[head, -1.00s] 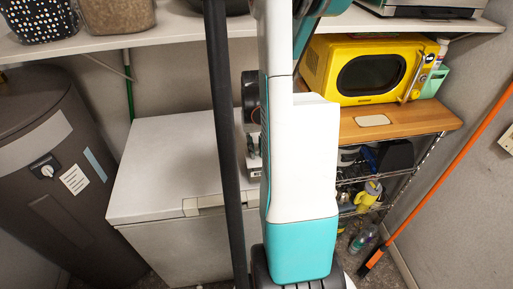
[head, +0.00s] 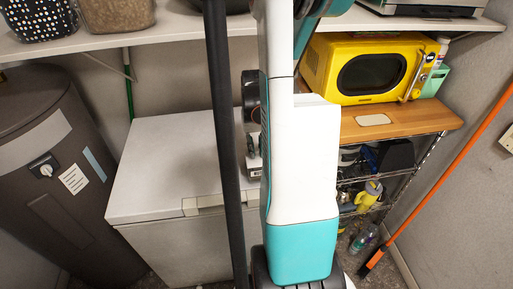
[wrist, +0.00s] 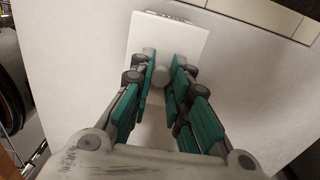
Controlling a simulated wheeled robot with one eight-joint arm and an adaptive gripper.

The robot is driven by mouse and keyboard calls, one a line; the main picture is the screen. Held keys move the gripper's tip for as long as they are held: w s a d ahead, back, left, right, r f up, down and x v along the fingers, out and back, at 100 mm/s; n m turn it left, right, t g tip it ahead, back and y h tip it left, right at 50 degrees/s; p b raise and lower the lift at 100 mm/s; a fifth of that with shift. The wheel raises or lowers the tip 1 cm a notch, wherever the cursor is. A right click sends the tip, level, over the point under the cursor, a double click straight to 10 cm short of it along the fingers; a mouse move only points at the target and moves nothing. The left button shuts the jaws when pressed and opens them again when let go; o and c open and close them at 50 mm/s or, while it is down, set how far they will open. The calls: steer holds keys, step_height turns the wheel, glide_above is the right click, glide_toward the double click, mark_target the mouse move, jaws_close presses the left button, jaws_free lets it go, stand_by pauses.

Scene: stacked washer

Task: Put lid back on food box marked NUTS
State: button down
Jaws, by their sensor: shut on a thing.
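A white square lid (wrist: 185,45) with a round pale knob (wrist: 162,76) shows in the wrist view. My gripper (wrist: 161,80) has its teal-padded fingers closed around the knob. Dark print, too small to read, shows along the far edge beyond the lid (wrist: 178,17). In the head view a small white box (head: 254,168) with a dark marking shows at the freezer's right side, mostly hidden by my arm. My gripper (head: 253,143) is just above it there, partly hidden. I cannot tell whether the lid touches the box.
The white chest freezer (head: 160,165) has a clear top to the left. A wooden board (head: 425,115) on a wire rack carries a yellow microwave (head: 365,68). A shelf (head: 110,40) with containers runs above. An orange pole (head: 440,175) leans at the right wall.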

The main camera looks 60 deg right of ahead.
steer(key=c, duration=1.4)
jaws_free()
steer(key=shift+c, duration=0.2)
steer(key=o, duration=0.5)
steer(key=shift+r+p, duration=2.35)
steer(key=shift+r, duration=1.15)
